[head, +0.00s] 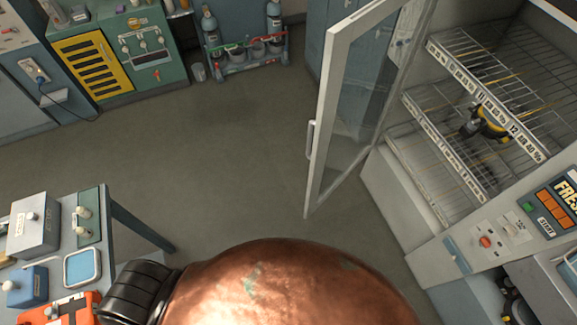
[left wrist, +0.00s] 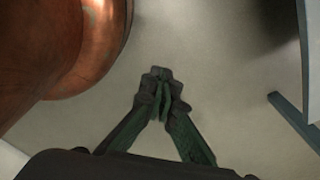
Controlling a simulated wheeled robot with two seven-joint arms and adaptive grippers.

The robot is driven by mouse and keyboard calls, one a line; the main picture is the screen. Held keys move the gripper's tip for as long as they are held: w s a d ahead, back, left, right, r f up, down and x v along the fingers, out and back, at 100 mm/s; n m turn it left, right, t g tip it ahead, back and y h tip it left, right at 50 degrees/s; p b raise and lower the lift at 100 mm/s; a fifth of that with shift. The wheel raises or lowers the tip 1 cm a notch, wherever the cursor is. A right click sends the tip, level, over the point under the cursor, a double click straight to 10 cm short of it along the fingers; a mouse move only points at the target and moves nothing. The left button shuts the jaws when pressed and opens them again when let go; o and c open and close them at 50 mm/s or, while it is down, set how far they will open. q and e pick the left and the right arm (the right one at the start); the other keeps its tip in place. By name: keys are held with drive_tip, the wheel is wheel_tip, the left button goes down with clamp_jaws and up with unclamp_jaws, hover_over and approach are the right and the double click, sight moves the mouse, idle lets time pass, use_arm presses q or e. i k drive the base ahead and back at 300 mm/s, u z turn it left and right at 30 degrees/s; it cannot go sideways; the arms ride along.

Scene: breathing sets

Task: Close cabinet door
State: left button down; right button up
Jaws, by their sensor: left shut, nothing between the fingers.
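The cabinet (head: 395,195) stands at the right in the head view, with its front open and its wire shelves showing. Its door (head: 338,110) has a pale frame around a glass pane and stands wide open, swung out over the floor. A pale upright handle (head: 311,138) is on the door's outer left edge. A yellow and black object (head: 490,124) lies on a shelf inside. My left gripper (left wrist: 162,84) shows in the left wrist view, with its dark green fingers shut and empty above bare floor. It is not seen in the head view. My right gripper is in neither view.
A small table (head: 150,232) with boxes and an orange device (head: 60,312) stands at the lower left. A control panel (head: 490,240) is below the shelves. Green and yellow units (head: 140,50) and a bottle rack (head: 245,55) line the back. The middle floor is clear.

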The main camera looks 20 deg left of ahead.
sight(339, 37)
drive_tip(key=u, duration=0.9)
drive_tip(key=k, duration=1.15)
drive_tip(key=u, duration=0.65)
drive_tip(key=i, duration=1)
drive_tip(key=z, duration=1.25)
drive_tip(key=i, duration=1)
drive_tip(key=z, duration=0.75)
